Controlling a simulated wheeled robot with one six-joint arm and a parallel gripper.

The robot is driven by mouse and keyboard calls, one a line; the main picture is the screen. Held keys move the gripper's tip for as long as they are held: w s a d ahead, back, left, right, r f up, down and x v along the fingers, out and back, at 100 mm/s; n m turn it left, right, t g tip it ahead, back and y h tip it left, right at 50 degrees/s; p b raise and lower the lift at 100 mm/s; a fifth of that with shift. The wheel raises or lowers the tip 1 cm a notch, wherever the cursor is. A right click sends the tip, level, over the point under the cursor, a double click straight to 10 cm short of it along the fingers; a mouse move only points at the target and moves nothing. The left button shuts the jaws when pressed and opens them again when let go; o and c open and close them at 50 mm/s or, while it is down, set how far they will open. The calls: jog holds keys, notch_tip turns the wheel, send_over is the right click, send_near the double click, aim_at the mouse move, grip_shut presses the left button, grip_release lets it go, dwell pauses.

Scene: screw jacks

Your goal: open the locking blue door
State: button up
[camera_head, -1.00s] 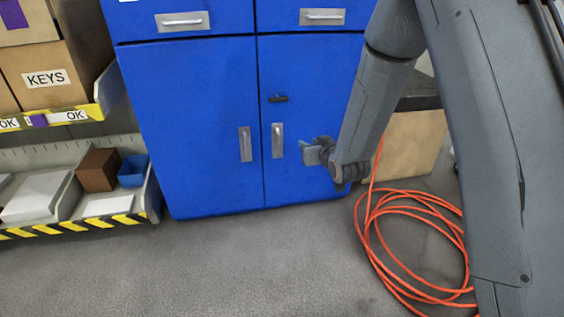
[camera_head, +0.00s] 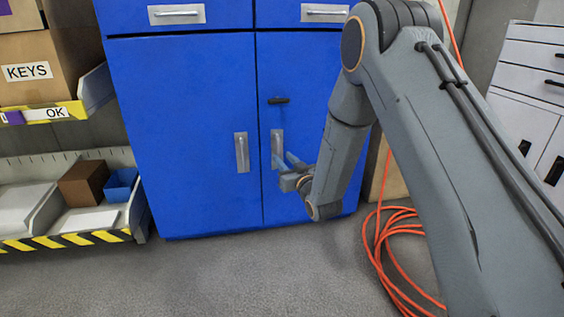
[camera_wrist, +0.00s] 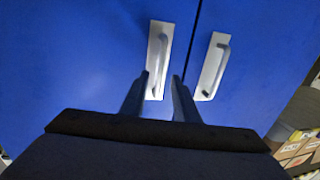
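The blue cabinet has two lower doors. The right blue door (camera_head: 300,80) carries a small black latch (camera_head: 279,100), lying horizontal, above an upright metal handle (camera_head: 277,142). Both doors look shut. My gripper (camera_head: 284,161) is open at the lower end of that handle and hides part of it. In the wrist view, which looks turned over, my gripper (camera_wrist: 160,78) has its two fingers apart on either side of the near end of the handle (camera_wrist: 157,50). Whether they touch it I cannot tell. The latch is out of the wrist view.
The left door's handle (camera_head: 242,152) is close beside. Drawers with handles (camera_head: 176,14) are above. A shelf with boxes (camera_head: 85,183) stands left. An orange hose (camera_head: 392,250) lies coiled on the floor at right, near a white cabinet (camera_head: 530,100). The front floor is clear.

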jog(key=shift+b+x, duration=0.45)
jog(key=shift+x, duration=0.8)
grip_shut()
jog(key=shift+s, duration=0.1)
